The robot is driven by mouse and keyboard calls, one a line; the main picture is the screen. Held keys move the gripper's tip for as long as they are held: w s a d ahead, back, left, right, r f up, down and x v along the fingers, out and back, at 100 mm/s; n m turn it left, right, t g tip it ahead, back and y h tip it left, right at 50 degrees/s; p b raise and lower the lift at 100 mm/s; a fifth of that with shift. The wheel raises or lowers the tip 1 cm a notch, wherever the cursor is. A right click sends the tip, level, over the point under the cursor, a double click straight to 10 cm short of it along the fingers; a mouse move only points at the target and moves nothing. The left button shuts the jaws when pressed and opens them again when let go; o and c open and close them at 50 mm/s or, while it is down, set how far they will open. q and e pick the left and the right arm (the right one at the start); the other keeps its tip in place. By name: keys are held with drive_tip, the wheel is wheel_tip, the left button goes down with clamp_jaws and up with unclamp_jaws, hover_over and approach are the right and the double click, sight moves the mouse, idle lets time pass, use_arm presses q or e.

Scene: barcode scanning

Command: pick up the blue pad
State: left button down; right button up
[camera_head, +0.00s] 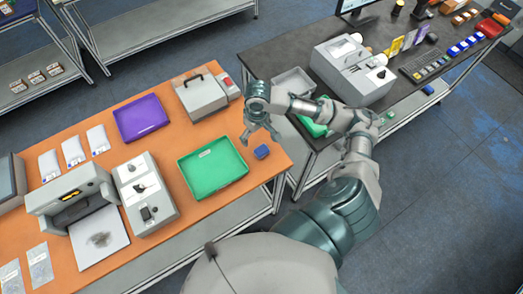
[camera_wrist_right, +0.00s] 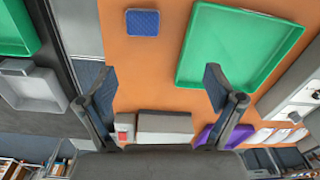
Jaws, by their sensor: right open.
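The blue pad (camera_head: 262,152) lies flat on the orange table, to the right of the green tray (camera_head: 213,168). In the right wrist view the blue pad (camera_wrist_right: 142,22) is near the top, beyond the fingertips and left of the green tray (camera_wrist_right: 240,45). My right gripper (camera_head: 262,137) is above the table close to the pad, with its fingers pointing down. In the wrist view its two fingers (camera_wrist_right: 158,80) are spread wide with nothing between them. It is apart from the pad. My left gripper is not in view.
A purple tray (camera_head: 140,118) and a grey box with a handle (camera_head: 201,96) stand farther back on the orange table (camera_head: 171,91). A dark table (camera_head: 270,61) stands to the right, with a grey tray (camera_head: 293,81) near its edge. The table around the pad is clear.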

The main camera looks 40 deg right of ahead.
wheel_tip(320, 180, up, 3)
drive_tip(key=d+m, duration=0.1)
drive_tip(key=d, duration=0.2)
hover_over(262, 150)
wheel_tip(262, 150, down, 11)
drive_tip(key=shift+r, duration=0.1)
drive_tip(key=shift+w+f+p, duration=0.1)
drive_tip(key=shift+f+p, duration=0.35)
drive_tip(key=shift+f, duration=2.75)
drive_tip(key=c, duration=1)
